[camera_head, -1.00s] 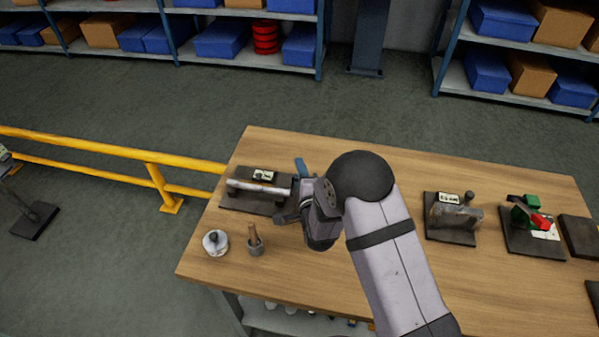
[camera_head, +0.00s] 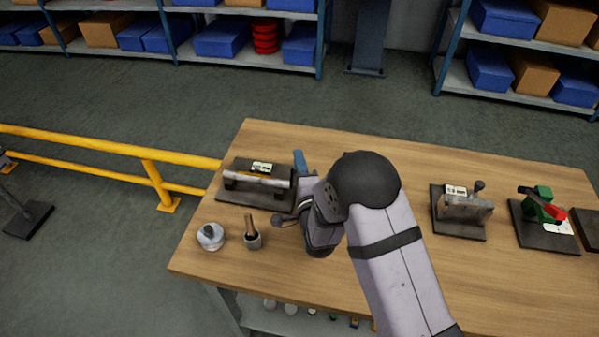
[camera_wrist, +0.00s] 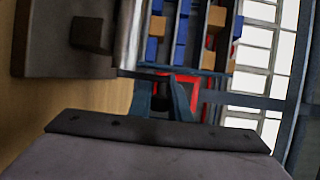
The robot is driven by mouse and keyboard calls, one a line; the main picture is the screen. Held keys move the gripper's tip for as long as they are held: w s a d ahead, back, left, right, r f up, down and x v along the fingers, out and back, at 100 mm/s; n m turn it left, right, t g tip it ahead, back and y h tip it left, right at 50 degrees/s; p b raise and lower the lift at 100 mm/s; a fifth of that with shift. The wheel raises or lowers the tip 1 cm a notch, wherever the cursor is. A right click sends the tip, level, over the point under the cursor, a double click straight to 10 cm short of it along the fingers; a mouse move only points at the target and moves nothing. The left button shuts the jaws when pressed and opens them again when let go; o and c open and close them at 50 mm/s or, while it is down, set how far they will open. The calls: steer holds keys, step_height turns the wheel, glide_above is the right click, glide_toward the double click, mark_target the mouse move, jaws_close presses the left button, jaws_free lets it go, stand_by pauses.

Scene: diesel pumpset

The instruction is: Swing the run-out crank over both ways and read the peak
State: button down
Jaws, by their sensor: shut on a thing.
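The run-out fixture is a dark base plate (camera_head: 232,194) at the table's left, carrying a pale horizontal shaft (camera_head: 255,181) on two supports. A small display (camera_head: 262,167) stands behind the shaft; its reading is too small to make out. My gripper (camera_head: 298,187) is at the fixture's right end, with a blue finger showing. In the wrist view, the blue-grey fingers (camera_wrist: 163,88) close around a dark piece, seemingly the crank handle (camera_wrist: 160,104). The shaft end (camera_wrist: 128,38) shows above it. Most of the crank is hidden by my wrist. A dark knob shows left of the wrist.
A round metal piece (camera_head: 210,236) and a small cup with a wooden-handled tool (camera_head: 252,238) stand at the table's front left. Other fixtures (camera_head: 462,215) (camera_head: 540,210) stand to the right. A yellow rail (camera_head: 110,143) runs left of the table.

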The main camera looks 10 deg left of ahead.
steer(key=shift+s+r+n+t+y+b, duration=0.1)
steer(key=shift+s+n+t+y+b, duration=0.35)
steer(key=shift+b, duration=1.25)
steer(key=shift+s+n+t+y+b, duration=0.15)
steer(key=shift+t+b, duration=0.5)
steer(key=shift+b, duration=1.05)
steer(key=shift+s+r+n+t+b, duration=0.25)
steer(key=shift+r+t+b, duration=0.3)
steer(key=shift+b, duration=0.7)
steer(key=c, duration=1.7)
jaws_free()
steer(key=shift+o, duration=0.2)
steer(key=s+d+p, duration=0.2)
steer(key=s+d, duration=0.3)
steer(key=s, duration=0.7)
steer(key=shift+p, duration=0.4)
